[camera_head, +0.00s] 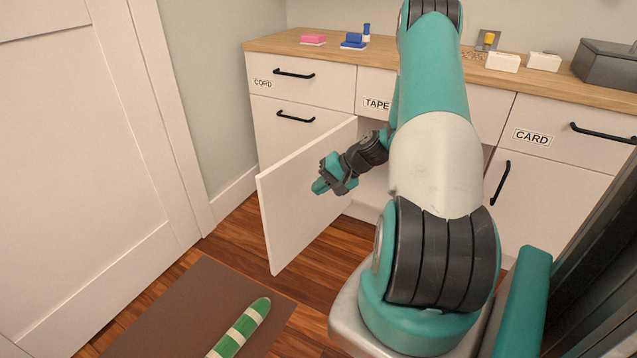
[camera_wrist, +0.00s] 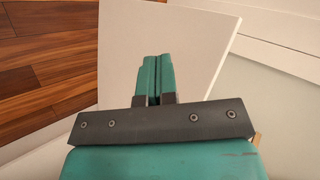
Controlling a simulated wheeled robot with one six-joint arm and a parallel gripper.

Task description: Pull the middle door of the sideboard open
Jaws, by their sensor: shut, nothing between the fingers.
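The sideboard's middle door (camera_head: 291,207) stands swung well open, out toward the left side of the head view. The sideboard (camera_head: 262,77) is white with a wooden top; its middle compartment shows open behind my arm, partly hidden. My gripper (camera_head: 321,187) is in front of the door's inner face, near the opening, with its fingers shut and empty. In the wrist view my gripper (camera_wrist: 155,62) has its fingers together over the white door panel (camera_wrist: 190,50). I cannot tell whether the fingertips touch it. The door's handle is not visible.
A brown mat (camera_head: 185,307) with a green-and-white striped object (camera_head: 240,330) lies on the floor at the front left. A white room door (camera_head: 85,170) stands at left. Pink (camera_head: 313,39) and blue (camera_head: 354,41) items and a grey box (camera_head: 606,65) sit on the top.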

